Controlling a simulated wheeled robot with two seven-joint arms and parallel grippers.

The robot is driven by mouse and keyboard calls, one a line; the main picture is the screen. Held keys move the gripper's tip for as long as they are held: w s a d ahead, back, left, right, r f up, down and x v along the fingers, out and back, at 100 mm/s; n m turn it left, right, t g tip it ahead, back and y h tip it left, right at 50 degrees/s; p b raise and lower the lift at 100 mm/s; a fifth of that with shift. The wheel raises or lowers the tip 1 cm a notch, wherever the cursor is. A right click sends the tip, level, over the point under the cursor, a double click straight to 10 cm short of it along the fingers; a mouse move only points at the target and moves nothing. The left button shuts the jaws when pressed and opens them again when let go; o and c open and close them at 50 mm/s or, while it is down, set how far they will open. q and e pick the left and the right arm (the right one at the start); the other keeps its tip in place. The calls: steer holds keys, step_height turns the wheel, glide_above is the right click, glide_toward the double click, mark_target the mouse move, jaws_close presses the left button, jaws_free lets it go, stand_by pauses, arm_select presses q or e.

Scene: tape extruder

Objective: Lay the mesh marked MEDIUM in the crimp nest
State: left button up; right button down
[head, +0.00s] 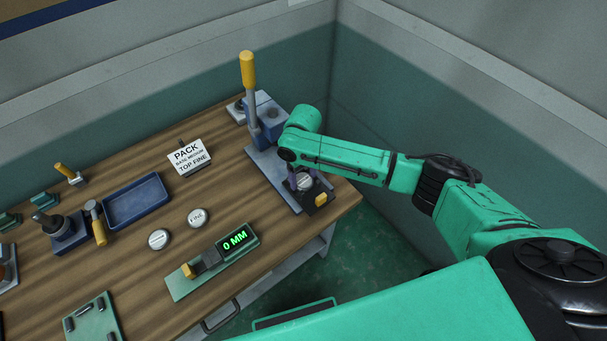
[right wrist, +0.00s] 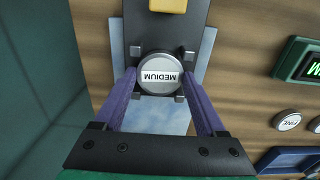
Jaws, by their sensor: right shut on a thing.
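The mesh marked MEDIUM (right wrist: 160,75) is a round grey disc with a white label. My right gripper (right wrist: 160,80) has its two purple fingers shut on the disc's sides. The disc is over the crimp nest (right wrist: 182,54), a dark plate with small dark corner posts around the disc. I cannot tell whether the disc rests on the plate or is slightly above it. In the head view, the disc (head: 306,184) and my right gripper (head: 300,178) are at the front end of the press base, partly hidden by my wrist. My left gripper is out of view.
The press lever (head: 248,72) stands upright behind my wrist. A FINE disc (head: 198,217) and another disc (head: 159,239) lie on the table near a blue tray (head: 138,202). A gauge (head: 235,240) reads 0 MM. A yellow knob (head: 321,200) sits in front of the nest.

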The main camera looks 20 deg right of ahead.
jaws_free()
steer(key=shift+r, duration=0.1)
step_height(320, 180, up, 14)
steer(key=b, duration=0.2)
steer(key=shift+r, duration=0.2)
